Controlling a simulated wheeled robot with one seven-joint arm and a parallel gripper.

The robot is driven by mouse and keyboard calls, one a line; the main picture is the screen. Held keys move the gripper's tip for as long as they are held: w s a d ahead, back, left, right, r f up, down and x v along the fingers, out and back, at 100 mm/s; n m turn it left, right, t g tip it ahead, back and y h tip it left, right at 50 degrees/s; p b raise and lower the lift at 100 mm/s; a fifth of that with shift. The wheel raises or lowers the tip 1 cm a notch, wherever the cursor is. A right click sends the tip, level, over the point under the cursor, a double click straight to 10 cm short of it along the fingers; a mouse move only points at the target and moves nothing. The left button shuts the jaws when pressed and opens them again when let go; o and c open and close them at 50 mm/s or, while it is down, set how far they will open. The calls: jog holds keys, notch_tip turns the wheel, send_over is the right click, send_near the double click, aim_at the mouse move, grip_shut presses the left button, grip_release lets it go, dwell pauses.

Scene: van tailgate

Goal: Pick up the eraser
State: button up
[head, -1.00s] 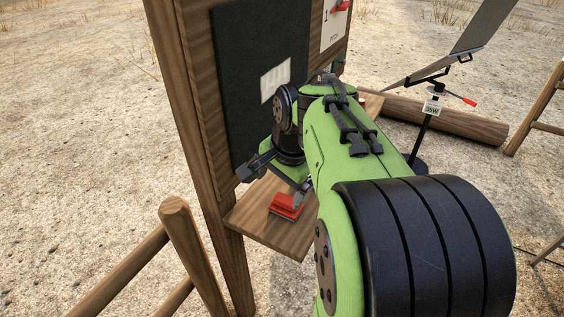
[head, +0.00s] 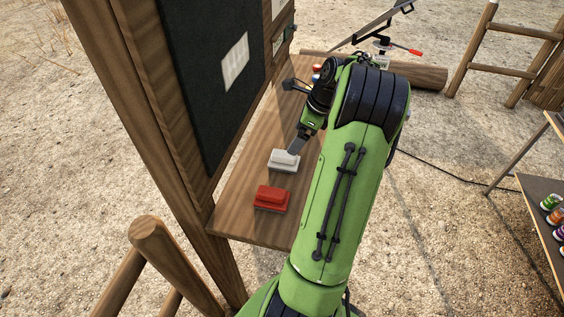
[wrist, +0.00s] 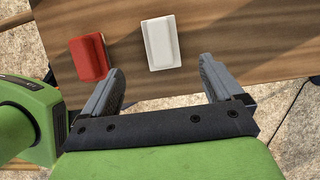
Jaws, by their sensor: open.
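Two block-shaped erasers lie on the wooden shelf (head: 232,205). The red eraser (head: 272,198) is nearer the shelf's front end. The white eraser (head: 284,160) is a little farther back. In the wrist view, the red eraser (wrist: 89,57) is at the left and the white eraser (wrist: 161,43) is near the top middle. My gripper (head: 297,146) is at the white eraser, with a grey finger overlapping its back edge in the head view. In the wrist view, my gripper (wrist: 161,68) is open and empty, its fingertips on either side of the white eraser's near end; contact cannot be told.
A dark board (head: 215,70) on a wooden frame rises along the shelf's left side. A wooden post (head: 165,250) stands at the front left. Small cans sit on the shelf's far end, partly hidden by my arm. A table with several colourful cans (head: 551,202) is at right.

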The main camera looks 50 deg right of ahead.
aim_at(286, 154)
jog(key=x, duration=0.2)
jog(key=b+x, duration=0.1)
jog(key=x, duration=0.2)
jog(key=shift+w+r, duration=0.1)
jog(key=shift+w, duration=0.2)
jog(key=b+x, duration=0.1)
jog(key=x, duration=0.2)
jog(key=b+x, duration=0.1)
jog(key=x, duration=0.2)
jog(key=shift+s+d, duration=0.1)
jog(key=shift+s, duration=0.2)
jog(key=shift+c, duration=0.2)
